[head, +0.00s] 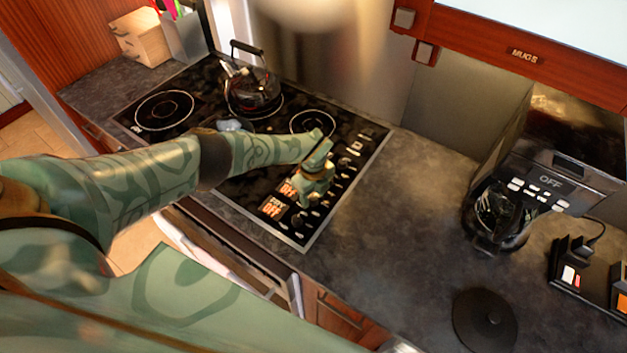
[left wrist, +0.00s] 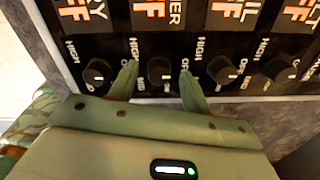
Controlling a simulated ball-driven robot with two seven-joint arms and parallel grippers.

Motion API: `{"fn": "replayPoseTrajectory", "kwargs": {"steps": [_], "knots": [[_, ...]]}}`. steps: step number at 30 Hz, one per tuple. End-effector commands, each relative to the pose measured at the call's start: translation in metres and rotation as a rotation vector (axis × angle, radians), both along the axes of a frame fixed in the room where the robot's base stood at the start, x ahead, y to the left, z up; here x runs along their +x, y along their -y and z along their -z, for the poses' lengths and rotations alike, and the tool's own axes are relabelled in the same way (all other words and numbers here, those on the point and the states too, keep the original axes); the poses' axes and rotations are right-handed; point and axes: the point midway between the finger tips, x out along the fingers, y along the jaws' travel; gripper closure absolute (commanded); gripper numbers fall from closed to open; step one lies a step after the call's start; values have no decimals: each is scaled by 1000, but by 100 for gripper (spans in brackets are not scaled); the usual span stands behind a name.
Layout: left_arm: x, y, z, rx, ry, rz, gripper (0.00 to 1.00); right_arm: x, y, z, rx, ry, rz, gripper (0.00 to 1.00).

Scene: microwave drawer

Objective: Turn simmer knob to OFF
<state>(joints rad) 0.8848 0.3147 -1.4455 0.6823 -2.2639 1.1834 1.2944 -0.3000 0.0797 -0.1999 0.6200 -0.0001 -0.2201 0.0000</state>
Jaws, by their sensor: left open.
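In the left wrist view, the simmer knob (left wrist: 160,71) is a small black round knob on the black control panel. The red display above it (left wrist: 152,10) is cut off and shows letters ending in "ER" and "FF". My left gripper (left wrist: 158,78) is open, one green finger on each side of this knob. I cannot tell whether the fingers touch it. The knob's pointer is too small to read surely. In the head view my left gripper (head: 309,192) is over the front right of the cooktop (head: 308,228) and hides part of the knob row. My right gripper is not in view.
Similar knobs stand close on both sides, one to the left (left wrist: 97,72) and one to the right (left wrist: 222,69). A kettle (head: 252,92) stands at the back of the cooktop. A coffee maker (head: 500,205) stands right; the counter between (head: 400,200) is clear.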

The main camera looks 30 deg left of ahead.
Motion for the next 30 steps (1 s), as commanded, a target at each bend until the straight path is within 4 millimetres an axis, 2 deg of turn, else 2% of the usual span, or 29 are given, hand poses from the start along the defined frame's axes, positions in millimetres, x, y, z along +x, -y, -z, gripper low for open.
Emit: {"fn": "replayPoseTrajectory", "kwargs": {"steps": [7,12,18,23,30], "knots": [[1,-1,-61,0,4,3,52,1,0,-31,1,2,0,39],[2,-1,-105,0,4,2,52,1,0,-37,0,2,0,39],[2,0,-142,0,4,1,52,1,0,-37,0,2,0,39],[1,0,-156,1,3,0,52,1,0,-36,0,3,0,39],[1,0,-158,1,1,0,52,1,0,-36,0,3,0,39]]}}
